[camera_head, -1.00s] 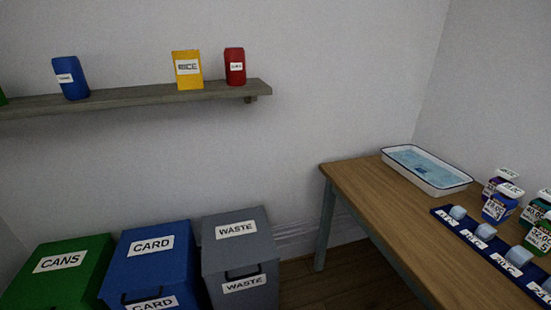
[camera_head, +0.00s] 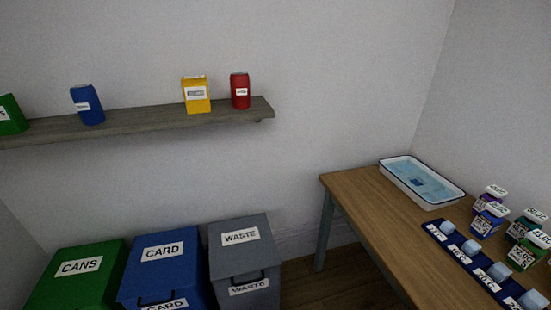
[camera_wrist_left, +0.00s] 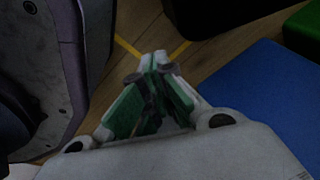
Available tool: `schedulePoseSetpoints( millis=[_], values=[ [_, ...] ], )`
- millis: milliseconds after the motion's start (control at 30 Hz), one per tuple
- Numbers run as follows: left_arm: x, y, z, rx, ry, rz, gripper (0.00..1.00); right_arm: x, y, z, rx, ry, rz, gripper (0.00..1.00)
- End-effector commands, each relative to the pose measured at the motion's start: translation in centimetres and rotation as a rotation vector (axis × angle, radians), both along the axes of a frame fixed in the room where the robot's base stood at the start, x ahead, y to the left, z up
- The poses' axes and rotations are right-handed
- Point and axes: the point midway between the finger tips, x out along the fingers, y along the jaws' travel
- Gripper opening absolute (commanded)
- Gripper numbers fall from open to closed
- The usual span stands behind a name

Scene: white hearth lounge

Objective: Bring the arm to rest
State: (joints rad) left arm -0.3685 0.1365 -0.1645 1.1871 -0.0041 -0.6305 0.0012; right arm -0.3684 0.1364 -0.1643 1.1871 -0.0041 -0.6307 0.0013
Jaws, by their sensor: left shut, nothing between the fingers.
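My left gripper (camera_wrist_left: 158,68) shows only in the left wrist view. Its green-padded fingers are closed together and nothing is between them. It points down above the wooden floor (camera_wrist_left: 140,28), with a blue lid (camera_wrist_left: 265,95) to its right and a green one (camera_wrist_left: 305,30) at the upper right corner. Neither of my grippers shows in the head view, and my right one is in no frame.
Lidded bins for cans (camera_head: 78,268), card (camera_head: 162,255) and waste (camera_head: 240,238) stand below a wall shelf (camera_head: 145,120) with several containers. A wooden table (camera_head: 365,210) at right holds a white tray (camera_head: 425,203), a dark blue rack (camera_head: 465,258) and labelled bottles.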

Motion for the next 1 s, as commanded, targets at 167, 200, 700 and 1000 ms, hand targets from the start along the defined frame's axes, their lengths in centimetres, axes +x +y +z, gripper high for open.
schedulePoseSetpoints(
  millis=[167, 200, 700, 1000],
  values=[
    [-2.4, 0.9, 0.0, 0.007, 0.014, -0.002, 0.00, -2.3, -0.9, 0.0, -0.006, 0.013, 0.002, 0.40],
    [-2.9, 1.1, -0.1, 0.007, 0.016, -0.003, 0.00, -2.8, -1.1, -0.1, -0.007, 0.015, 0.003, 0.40],
    [-9.8, 3.7, 0.3, 0.023, 0.044, -0.009, 0.00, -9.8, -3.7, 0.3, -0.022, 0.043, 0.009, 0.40],
    [-13.5, 5.1, 1.1, 0.030, 0.055, -0.011, 0.00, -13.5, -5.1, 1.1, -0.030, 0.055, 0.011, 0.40]
  ],
)
